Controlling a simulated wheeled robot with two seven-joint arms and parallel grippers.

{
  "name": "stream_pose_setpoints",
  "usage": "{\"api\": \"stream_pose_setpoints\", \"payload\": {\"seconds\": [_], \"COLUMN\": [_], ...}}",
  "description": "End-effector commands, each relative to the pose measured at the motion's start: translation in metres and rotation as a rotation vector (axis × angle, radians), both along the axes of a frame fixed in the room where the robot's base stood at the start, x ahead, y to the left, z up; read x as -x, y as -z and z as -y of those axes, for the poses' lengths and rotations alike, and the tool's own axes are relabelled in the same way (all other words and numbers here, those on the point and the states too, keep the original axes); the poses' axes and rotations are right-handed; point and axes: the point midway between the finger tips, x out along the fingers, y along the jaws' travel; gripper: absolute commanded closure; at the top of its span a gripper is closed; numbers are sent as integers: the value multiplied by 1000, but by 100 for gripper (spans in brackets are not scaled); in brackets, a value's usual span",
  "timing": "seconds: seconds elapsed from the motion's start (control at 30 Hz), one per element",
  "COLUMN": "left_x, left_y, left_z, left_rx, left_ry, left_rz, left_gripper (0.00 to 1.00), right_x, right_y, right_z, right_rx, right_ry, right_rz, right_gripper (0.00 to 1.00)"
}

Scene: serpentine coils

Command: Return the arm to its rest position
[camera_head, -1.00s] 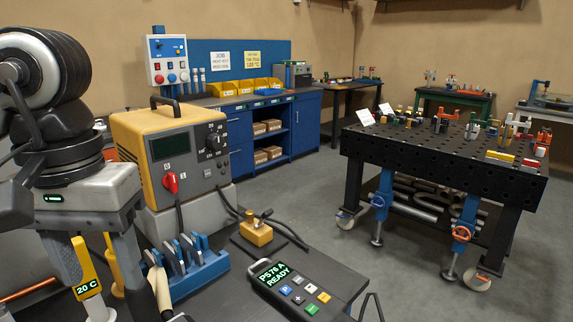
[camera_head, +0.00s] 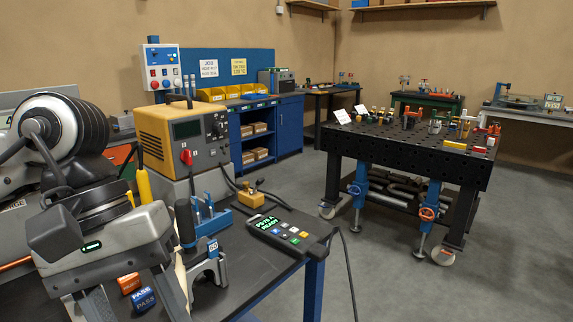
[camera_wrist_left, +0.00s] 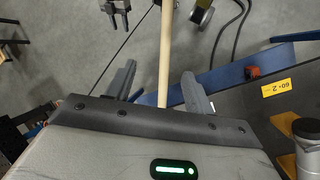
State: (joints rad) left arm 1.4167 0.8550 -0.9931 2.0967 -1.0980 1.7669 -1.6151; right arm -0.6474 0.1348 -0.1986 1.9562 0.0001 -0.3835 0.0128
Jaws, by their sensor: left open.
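My left arm comes in at the left of the head view, folded near a stack of black ribbed joints. Its gripper (camera_head: 132,300) points down over the near end of the dark workbench (camera_head: 235,285). In the left wrist view the two grey fingers (camera_wrist_left: 160,88) are apart. A pale wooden rod (camera_wrist_left: 165,50) shows in the gap between them; I cannot tell whether it touches either finger. My right gripper does not show in the head view. A dark two-pronged shape (camera_wrist_left: 115,10) at the top of the wrist view may be it, cut off by the edge.
A yellow power unit (camera_head: 185,135), a blue rack (camera_head: 208,215), a grey clamp (camera_head: 207,268), PASS blocks (camera_head: 143,299) and a keypad (camera_head: 290,232) crowd the bench near the arm. A black perforated table (camera_head: 400,150) stands at right. Grey floor between is clear.

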Motion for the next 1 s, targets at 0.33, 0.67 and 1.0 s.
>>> {"api": "stream_pose_setpoints", "payload": {"seconds": [0.33,0.67,1.0], "left_x": [35,-50,-113], "left_y": [-5,-23,188], "left_z": [105,128,41], "left_rx": [469,827,-482], "left_ry": [-308,-917,759], "left_rz": [-688,-2091,2133], "left_gripper": [47,47,47], "right_x": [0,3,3], "right_y": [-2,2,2], "right_z": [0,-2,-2], "right_rx": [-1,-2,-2], "right_ry": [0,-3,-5], "right_rz": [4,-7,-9], "right_gripper": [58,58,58]}}
